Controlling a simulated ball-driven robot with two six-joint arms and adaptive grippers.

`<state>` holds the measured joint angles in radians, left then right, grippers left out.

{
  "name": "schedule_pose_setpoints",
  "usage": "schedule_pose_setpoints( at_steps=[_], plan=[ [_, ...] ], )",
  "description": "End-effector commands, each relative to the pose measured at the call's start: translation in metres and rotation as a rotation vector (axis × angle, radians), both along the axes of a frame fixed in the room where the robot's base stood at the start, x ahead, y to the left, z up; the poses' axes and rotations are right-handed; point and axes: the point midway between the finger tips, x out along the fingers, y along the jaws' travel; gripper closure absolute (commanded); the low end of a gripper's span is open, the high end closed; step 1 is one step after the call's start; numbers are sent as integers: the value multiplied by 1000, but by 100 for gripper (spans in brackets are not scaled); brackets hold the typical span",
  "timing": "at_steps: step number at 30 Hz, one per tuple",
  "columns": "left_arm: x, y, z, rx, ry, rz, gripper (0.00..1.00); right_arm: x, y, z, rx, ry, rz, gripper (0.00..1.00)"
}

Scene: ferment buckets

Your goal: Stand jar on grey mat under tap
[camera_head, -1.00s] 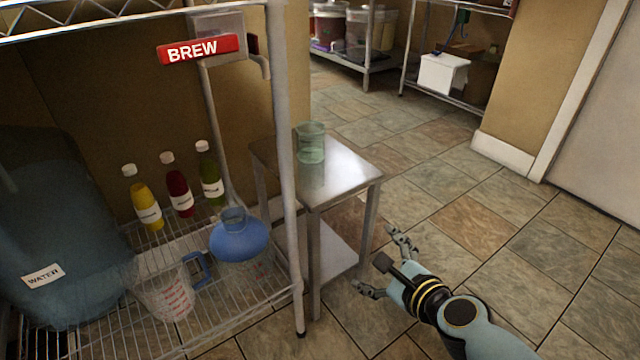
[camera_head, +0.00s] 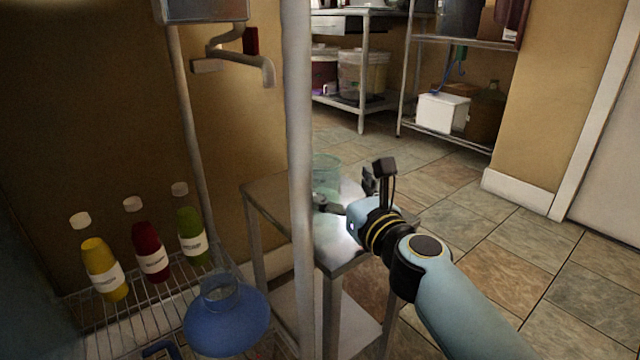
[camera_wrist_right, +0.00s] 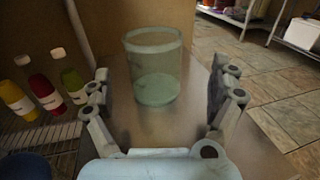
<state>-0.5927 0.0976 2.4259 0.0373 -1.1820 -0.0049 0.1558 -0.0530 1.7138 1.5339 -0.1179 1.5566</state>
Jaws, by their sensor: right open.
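The jar (camera_head: 326,171) is a clear green-tinted glass cylinder with an open top, standing upright on a small steel table (camera_head: 268,190). My right gripper (camera_head: 347,192) is over the table, close to the jar. In the right wrist view the jar (camera_wrist_right: 153,75) stands ahead, centred between the spread fingers (camera_wrist_right: 161,82), with no finger clearly touching it. The gripper is open and empty. The tap (camera_head: 250,66) is a grey spout on the wall, left of the rack post. I cannot make out a grey mat. My left gripper is out of view.
A rack post (camera_head: 298,130) rises between the tap and the jar. Yellow, red (camera_head: 150,252) and green bottles and a blue flask (camera_head: 227,318) stand on the wire shelf at left. Tiled floor (camera_head: 540,270) is clear at right.

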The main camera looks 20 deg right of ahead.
Motion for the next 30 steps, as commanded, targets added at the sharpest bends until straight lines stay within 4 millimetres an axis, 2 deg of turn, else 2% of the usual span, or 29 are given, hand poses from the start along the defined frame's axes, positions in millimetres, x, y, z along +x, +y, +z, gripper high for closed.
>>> schedule_pose_setpoints(
  at_steps=[7, 11, 15, 23, 30],
  plan=[
    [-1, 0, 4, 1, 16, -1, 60, 23, 5, 2, 0, 0, 0, 7],
    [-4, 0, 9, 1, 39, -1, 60, 43, 13, 7, 0, 0, 1, 7],
    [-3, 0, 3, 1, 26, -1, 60, 60, 15, 4, 0, 4, 1, 7],
    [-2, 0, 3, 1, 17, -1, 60, 64, 15, 4, -1, 4, 0, 7],
    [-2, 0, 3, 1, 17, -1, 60, 64, 15, 4, -1, 4, 0, 36]
  ],
)
